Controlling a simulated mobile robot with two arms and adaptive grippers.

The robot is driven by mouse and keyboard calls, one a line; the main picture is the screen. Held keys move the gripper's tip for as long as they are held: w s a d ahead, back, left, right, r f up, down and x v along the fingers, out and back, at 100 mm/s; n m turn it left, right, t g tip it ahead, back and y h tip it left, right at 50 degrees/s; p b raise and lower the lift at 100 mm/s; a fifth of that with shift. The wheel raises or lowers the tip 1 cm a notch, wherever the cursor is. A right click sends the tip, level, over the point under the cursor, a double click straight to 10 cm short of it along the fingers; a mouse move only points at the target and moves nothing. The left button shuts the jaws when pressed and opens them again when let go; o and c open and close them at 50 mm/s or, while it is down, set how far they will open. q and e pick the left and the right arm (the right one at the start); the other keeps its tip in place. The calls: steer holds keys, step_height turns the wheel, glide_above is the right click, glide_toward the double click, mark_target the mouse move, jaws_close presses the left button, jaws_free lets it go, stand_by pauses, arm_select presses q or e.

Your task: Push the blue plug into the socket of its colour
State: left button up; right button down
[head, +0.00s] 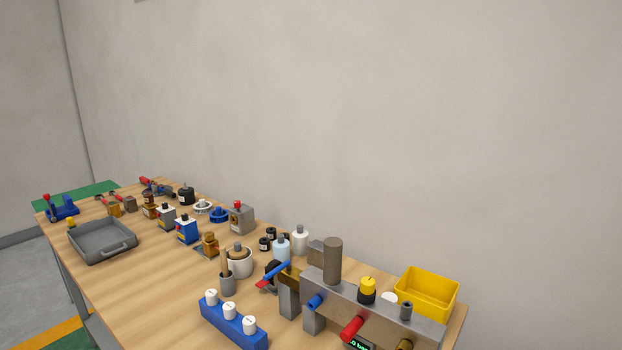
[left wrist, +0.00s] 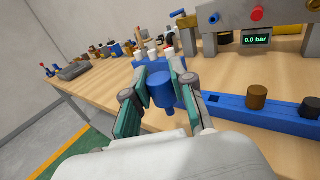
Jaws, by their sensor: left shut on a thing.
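My left gripper (left wrist: 160,72) is shut on the blue plug (left wrist: 162,92) in the left wrist view. The plug is a blue cylinder with a narrower end pointing downward, held between the two green-padded fingers above the table's front edge. The grey metal block (head: 377,308) carries a blue round fitting (head: 315,302), which looks like the blue socket; it also shows in the left wrist view (left wrist: 213,18). The plug is apart from this fitting, to its lower left in the wrist view. A red fitting (head: 352,328) sits beside it. My right gripper is in neither view.
A blue rack (left wrist: 235,115) with a brown plug (left wrist: 257,97) and a dark plug (left wrist: 309,107) lies along the front edge. A display (left wrist: 257,40) reads 0.0 bar. A white-capped blue rack (head: 235,325) stands left of the block. A yellow bin (head: 428,292) is behind.

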arm_select(q)
steer(key=shift+s+a+f+n+y, duration=0.1)
steer(key=shift+s+a+n+y, duration=0.15)
steer(key=shift+a, duration=0.15)
steer(key=shift+s+a+f+n+y, duration=0.1)
steer(key=shift+s+a+n+y, duration=0.05)
steer(key=shift+a+y, duration=0.15)
steer(key=w+d+m+g+h+p, duration=0.1)
steer(key=w+d+m+g+h, duration=0.2)
steer(key=d+h, duration=0.4)
steer(key=w+d+r+m+g+h+p, duration=0.1)
steer(key=w+d+m+g+h, duration=0.2)
steer(key=w+d+m+h, duration=0.3)
steer(key=shift+w+d+r+m+g+h, duration=0.15)
steer(key=shift+d+r+m+g+h, duration=0.15)
steer(key=shift+d+m+h, duration=0.45)
steer(key=shift+d, duration=0.1)
steer(key=shift+f, duration=0.1)
